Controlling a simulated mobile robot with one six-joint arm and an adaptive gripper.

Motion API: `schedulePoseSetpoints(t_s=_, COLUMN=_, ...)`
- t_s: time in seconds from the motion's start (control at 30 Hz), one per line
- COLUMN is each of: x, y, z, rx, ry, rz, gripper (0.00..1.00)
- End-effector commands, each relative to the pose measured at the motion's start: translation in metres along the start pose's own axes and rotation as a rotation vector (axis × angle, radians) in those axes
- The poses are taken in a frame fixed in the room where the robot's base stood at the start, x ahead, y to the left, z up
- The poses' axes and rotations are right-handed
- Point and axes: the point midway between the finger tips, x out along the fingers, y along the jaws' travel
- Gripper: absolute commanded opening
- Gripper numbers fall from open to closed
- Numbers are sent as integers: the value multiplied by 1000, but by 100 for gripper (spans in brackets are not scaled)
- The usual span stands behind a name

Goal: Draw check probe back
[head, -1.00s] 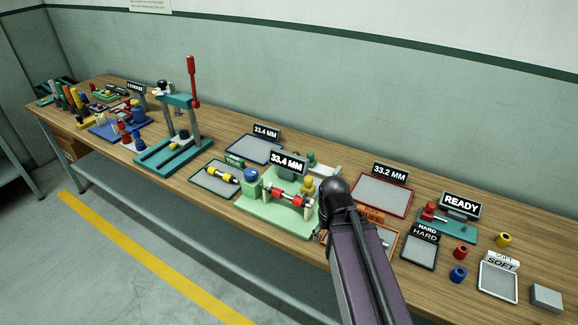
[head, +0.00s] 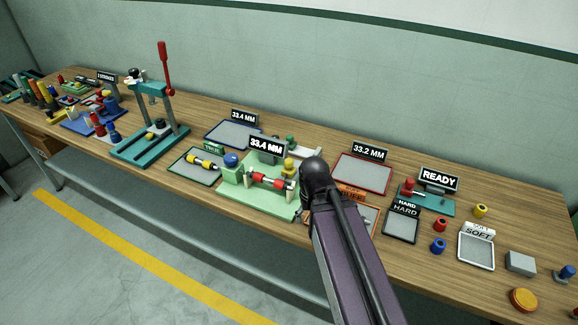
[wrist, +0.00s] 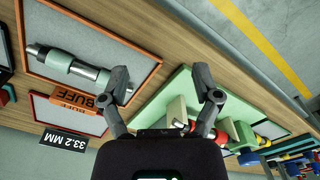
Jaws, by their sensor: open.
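The green check fixture (head: 258,202) stands on the bench with a red-banded shaft (head: 268,181) lying across it. A blue knob (head: 231,160) is at its left end and a yellow knob (head: 290,166) at its right; I cannot tell which part is the probe. A sign on the fixture reads 33.4 MM (head: 266,148). My gripper (wrist: 162,80) is open and empty in the wrist view, over the fixture's edge beside the BUFF tray. The fixture's green base (wrist: 172,95) shows between and beyond the fingers.
The orange BUFF tray (wrist: 140,85) holds a silver shaft with a pale green collar (wrist: 72,66). A green tray (head: 177,168) holds a yellow-banded shaft (head: 202,161). The red 33.2 MM tray (head: 363,173) and blue 33.4 MM tray (head: 232,134) are empty. A teal press (head: 150,145) stands left.

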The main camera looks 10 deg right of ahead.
Motion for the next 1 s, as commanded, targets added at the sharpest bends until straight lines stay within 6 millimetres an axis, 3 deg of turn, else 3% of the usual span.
schedulePoseSetpoints(t_s=0.4, x=0, y=0, z=-1, rx=2, ry=0, rz=0, gripper=81)
schedulePoseSetpoints(t_s=0.57, x=-6, y=0, z=-10, rx=41, ry=0, rz=0, gripper=81)
schedulePoseSetpoints(t_s=0.77, x=-26, y=-2, z=-43, rx=196, ry=0, rz=0, gripper=81)
schedulePoseSetpoints(t_s=1.0, x=-59, y=-5, z=-103, rx=511, ry=0, rz=-1, gripper=81)
